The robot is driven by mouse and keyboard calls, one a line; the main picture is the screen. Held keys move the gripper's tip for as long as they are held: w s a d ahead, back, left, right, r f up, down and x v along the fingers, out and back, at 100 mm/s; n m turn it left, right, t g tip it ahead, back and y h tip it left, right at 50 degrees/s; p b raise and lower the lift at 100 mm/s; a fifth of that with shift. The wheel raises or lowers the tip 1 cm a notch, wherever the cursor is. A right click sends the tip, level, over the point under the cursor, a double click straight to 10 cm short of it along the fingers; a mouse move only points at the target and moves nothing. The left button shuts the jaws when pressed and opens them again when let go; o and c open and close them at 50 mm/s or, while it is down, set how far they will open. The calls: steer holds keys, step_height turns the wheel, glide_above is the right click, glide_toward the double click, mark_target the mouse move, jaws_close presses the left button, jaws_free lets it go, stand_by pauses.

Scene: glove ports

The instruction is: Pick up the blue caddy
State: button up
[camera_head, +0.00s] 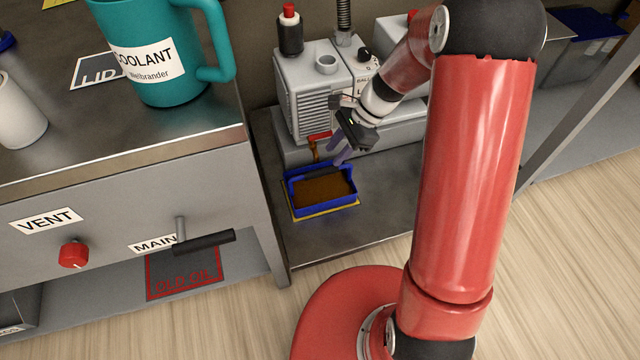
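A blue caddy (327,209), an open rectangular tray with a brown fill, sits on the low grey metal shelf in the middle of the view. A yellow edge shows beneath it. My gripper (338,156) is above and behind the caddy's back rim, with its fingers pointing down and left toward it. The fingers are small, dark and partly overlapped by the wrist, so I cannot tell their opening or whether they touch the rim.
A grey pump-like machine (315,95) stands behind the caddy, with a red-handled tap (319,136) and brown spout just above it. A workbench (130,165) with a teal coolant jug (165,85) borders the left. Shelf surface right of the caddy is clear.

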mark_target(324, 168)
steer(key=shift+m, duration=0.3)
steer(key=x, duration=0.3)
steer(key=b+x, duration=0.1)
steer(key=x, duration=0.5)
steer(key=shift+w+d+f, duration=0.15)
steer(key=shift+d+f, duration=0.1)
steer(key=shift+f, duration=0.1)
jaws_close()
steer(key=shift+r, duration=0.1)
stand_by(0.6)
